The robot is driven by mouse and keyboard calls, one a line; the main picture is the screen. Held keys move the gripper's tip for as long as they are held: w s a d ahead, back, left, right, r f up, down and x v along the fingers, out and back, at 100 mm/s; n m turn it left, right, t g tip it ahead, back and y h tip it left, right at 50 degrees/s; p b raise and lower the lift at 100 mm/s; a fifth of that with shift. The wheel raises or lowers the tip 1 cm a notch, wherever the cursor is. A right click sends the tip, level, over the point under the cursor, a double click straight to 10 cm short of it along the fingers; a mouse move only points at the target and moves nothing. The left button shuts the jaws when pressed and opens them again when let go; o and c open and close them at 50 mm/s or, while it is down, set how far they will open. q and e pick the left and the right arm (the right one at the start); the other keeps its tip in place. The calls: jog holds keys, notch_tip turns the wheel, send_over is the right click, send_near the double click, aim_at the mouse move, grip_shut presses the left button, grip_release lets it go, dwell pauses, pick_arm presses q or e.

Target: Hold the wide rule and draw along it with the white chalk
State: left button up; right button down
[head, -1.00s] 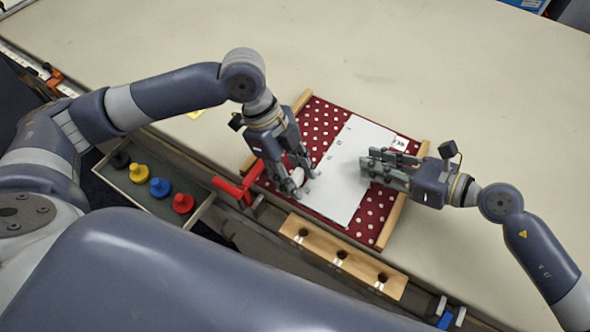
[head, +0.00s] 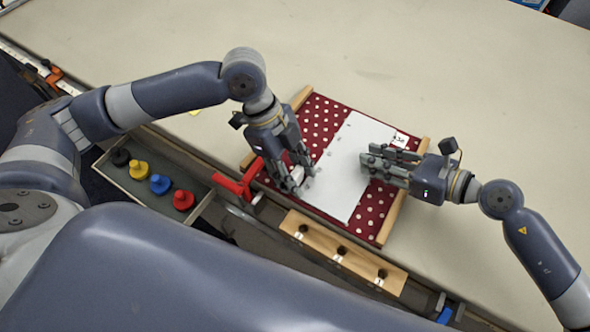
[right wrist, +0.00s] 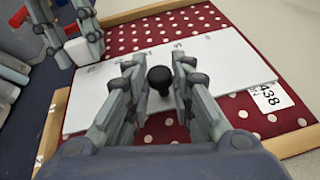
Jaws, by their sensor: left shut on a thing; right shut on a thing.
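The wide rule (head: 348,181) is a broad white plate with small marks along its left edge. It lies across a red, white-dotted cloth board (head: 322,112). My right gripper (head: 364,163) is shut on the rule's black knob (right wrist: 160,80), which shows between its fingers in the right wrist view. My left gripper (head: 298,186) is shut on the white chalk (right wrist: 78,52), a pale block between its fingers, beside the rule's marked edge. Whether the chalk touches the cloth is hidden. I see no clear chalk line.
Wooden strips (head: 391,217) edge the board. A wooden block with several holes (head: 318,242) stands in front. A tray (head: 203,208) with several coloured knobbed pieces and a red clamp (head: 238,184) are at the left. The table (head: 450,90) behind is clear.

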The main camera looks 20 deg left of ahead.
aim_at(320, 159)
pick_arm(q)
jog(key=shift+f, duration=0.2)
jog(key=shift+w, duration=0.15)
jog(key=shift+w+d+r, duration=0.1)
jog(key=shift+w+d, duration=0.1)
jog(key=shift+w, duration=0.7)
jog(key=shift+w, duration=0.1)
jog(key=shift+w+d, duration=0.2)
jog(key=shift+w, duration=0.7)
jog(key=shift+w, duration=0.1)
jog(key=shift+w+d, duration=0.15)
jog(key=shift+w, duration=0.7)
jog(key=shift+w+d, duration=0.15)
jog(key=shift+w, duration=0.85)
